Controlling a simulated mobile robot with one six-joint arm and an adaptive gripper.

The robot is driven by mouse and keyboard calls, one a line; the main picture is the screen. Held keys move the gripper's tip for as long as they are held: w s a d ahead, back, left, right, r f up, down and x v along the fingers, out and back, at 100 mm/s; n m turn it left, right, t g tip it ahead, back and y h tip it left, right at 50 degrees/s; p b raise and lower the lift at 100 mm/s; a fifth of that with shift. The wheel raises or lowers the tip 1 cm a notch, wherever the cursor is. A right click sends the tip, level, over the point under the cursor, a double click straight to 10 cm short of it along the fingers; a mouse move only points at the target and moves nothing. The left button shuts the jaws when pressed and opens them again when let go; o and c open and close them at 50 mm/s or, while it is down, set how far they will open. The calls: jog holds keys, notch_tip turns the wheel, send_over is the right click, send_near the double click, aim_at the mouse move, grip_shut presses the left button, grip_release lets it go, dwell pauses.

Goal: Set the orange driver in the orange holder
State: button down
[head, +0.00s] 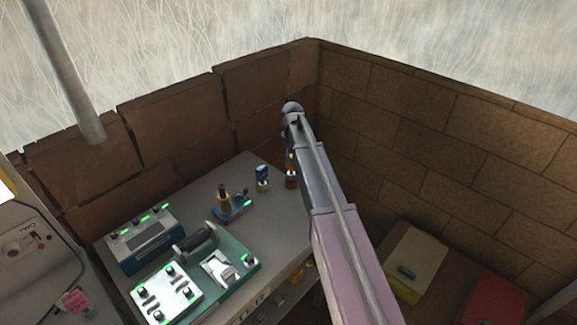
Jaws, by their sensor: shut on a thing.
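My gripper (289,155) points down at the far end of my arm, over the back right of the grey bench, and my arm hides most of it. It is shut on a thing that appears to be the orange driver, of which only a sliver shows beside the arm. Just below it, a small dark and orange piece (291,181) stands at the bench top, partly covered by my arm. It looks like the orange holder; I cannot tell whether the driver touches it or is inside it.
A blue holder (262,174) stands just left. Further left, a yellow-and-black tool (223,194) stands by a small blue device (233,211). Panels with green lights (143,243) fill the bench's left front. Brick walls (400,110) close the back and right.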

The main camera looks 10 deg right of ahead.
aim_at(292, 164)
jog(key=shift+f+b, duration=1.5)
jog(key=shift+f, duration=0.25)
jog(key=shift+f, duration=0.1)
jog(key=shift+c, duration=1.9)
grip_release()
notch_tip(292, 164, up, 12)
jog(key=p, duration=1.2)
jog(key=shift+s, duration=0.1)
